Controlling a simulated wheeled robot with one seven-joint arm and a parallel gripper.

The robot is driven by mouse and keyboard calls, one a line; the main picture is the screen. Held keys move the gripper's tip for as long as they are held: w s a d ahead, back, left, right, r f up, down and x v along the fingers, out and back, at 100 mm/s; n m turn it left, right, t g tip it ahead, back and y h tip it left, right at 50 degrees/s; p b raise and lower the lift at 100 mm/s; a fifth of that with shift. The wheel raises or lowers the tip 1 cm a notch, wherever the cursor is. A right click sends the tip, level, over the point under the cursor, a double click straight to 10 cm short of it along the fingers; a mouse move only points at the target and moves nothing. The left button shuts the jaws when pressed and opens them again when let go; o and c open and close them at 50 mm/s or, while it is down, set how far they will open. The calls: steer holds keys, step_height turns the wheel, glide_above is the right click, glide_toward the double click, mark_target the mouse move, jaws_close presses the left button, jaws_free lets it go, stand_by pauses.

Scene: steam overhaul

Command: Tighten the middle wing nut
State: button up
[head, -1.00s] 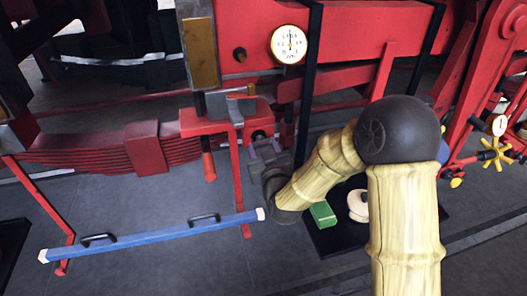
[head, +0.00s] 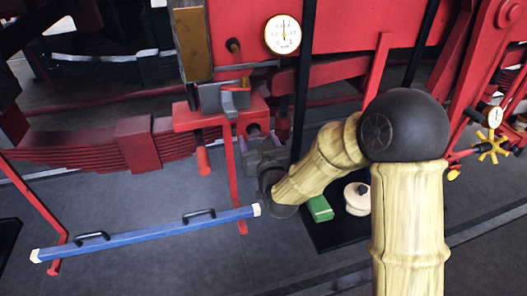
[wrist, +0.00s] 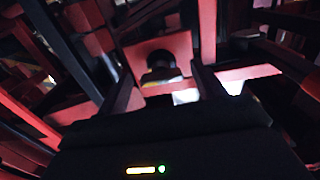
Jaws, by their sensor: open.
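My gripper (head: 258,137) is low beside the red bracket (head: 190,117) in the head view, with its fingers pointing up and away. It also shows in the wrist view (wrist: 163,92), open, with a finger on each side and nothing visibly held. Between and beyond the fingers is a dark rounded piece (wrist: 160,66) in front of a red plate (wrist: 172,45). It looks apart from the fingers. I cannot tell whether it is a wing nut. No wing nut is clear in the head view; my gripper and arm may hide some.
A grey block (head: 236,100) sits at the red bracket, with a red handle (head: 203,160) hanging below. A round gauge (head: 283,34) is above. A blue bar (head: 150,235) with black handles crosses in front. A green box (head: 320,209) and cream pot (head: 357,198) stand on a black mat.

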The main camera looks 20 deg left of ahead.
steer(key=b+v, duration=1.5)
steer(key=v, duration=0.2)
stand_by(0.5)
steer(key=shift+s, duration=0.1)
